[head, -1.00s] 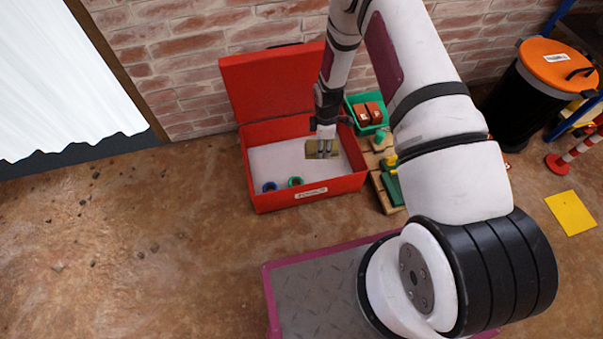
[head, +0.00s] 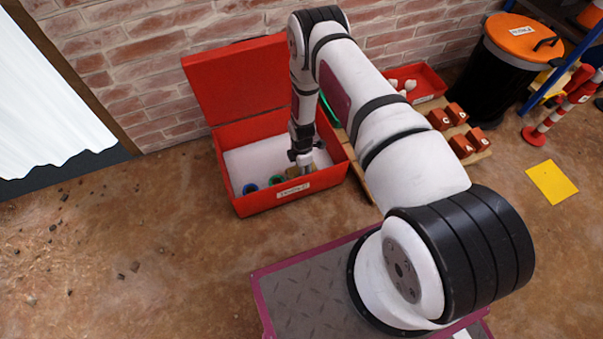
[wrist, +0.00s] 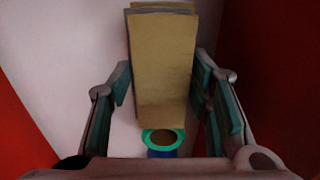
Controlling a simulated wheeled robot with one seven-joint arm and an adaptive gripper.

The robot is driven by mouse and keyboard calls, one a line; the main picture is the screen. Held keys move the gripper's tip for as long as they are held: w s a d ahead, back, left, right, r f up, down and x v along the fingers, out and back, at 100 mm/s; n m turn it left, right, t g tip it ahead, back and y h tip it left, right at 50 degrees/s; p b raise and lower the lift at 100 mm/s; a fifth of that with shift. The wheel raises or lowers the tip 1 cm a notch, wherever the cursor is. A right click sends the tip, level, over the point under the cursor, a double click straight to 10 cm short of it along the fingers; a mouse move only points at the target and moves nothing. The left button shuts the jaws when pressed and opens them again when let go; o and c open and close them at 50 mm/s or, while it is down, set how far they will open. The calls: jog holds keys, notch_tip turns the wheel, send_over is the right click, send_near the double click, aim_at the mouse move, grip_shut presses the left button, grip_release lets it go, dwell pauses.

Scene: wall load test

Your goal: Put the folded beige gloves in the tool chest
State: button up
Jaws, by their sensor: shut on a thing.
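The folded beige gloves (wrist: 163,70) are between the two fingers of my gripper (wrist: 165,100) in the wrist view. In the head view my gripper (head: 304,166) is down inside the open red tool chest (head: 290,190), toward its right front, with a bit of the beige gloves (head: 291,173) showing beside it. My gripper is shut on the gloves. Whether they touch the chest's pale floor (head: 262,158) cannot be told. The arm hides part of the chest's right side.
A green roll (head: 276,180) and a blue roll (head: 250,188) lie in the chest near its front wall. The raised lid (head: 237,78) stands at the back. To the right are red blocks (head: 456,113), a red tray (head: 428,82) and a black bin (head: 505,75).

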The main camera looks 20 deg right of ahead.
jog(key=shift+f, duration=0.9)
jog(key=shift+f, duration=0.2)
jog(key=o, duration=1.2)
